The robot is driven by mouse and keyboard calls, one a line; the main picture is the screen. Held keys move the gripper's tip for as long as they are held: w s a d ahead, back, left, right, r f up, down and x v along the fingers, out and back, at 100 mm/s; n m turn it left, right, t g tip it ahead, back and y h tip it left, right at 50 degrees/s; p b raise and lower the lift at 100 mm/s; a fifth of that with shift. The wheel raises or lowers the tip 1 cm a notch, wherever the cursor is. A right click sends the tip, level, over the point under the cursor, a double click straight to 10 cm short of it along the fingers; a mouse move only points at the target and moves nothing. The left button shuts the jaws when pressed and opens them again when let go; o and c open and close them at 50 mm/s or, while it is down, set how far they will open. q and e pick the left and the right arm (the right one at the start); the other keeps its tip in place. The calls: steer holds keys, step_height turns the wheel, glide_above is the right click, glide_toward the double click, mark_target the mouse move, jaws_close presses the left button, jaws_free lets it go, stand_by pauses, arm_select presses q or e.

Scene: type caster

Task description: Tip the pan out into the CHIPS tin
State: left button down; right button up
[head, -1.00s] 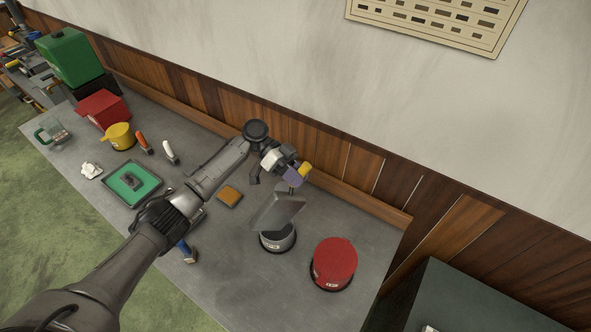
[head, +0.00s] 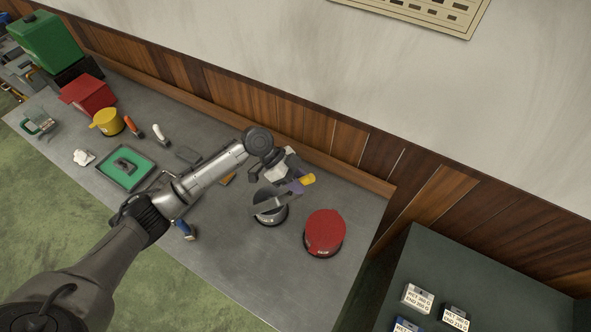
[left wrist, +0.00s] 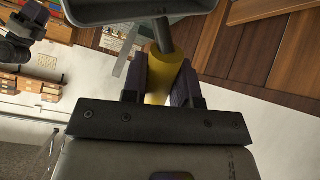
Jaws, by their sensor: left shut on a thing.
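My left gripper (head: 297,186) is shut on the yellow handle (head: 308,179) of a grey metal pan (head: 272,204). The handle (left wrist: 156,88) also shows between the dark finger pads in the left wrist view, with part of the pan (left wrist: 130,8) at the top edge. The pan is tilted, held over a round grey tin (head: 268,221) with a dark base. It hides much of the tin's mouth, and I cannot tell whether they touch. The tin's label is too small to read. What is in the pan or tin is hidden.
A red tin (head: 325,230) stands close to the right of the grey tin. A green-lined tray (head: 125,168), a yellow pot (head: 106,121) and a red box (head: 88,94) stand to the left. A wooden wall is behind. The bench front right is clear.

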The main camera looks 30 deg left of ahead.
arm_select(q)
steer(key=s+d+f+m+t+y+p, duration=0.2)
steer(key=s+d+f+t+y, duration=0.3)
steer(key=s+d+f+y, duration=0.4)
steer(key=shift+d+f+m+t+p, duration=0.35)
steer(key=shift+d+f+p, duration=0.55)
steer(key=shift+d+f, duration=1.25)
steer(key=shift+a+f, duration=0.15)
steer(key=s+d+r+p, duration=0.1)
steer(key=r+p, duration=0.1)
steer(key=s+d+r+p, duration=0.1)
steer(key=d+r+p, duration=0.1)
steer(key=p, duration=0.1)
steer(key=shift+s+d, duration=0.15)
stand_by(0.7)
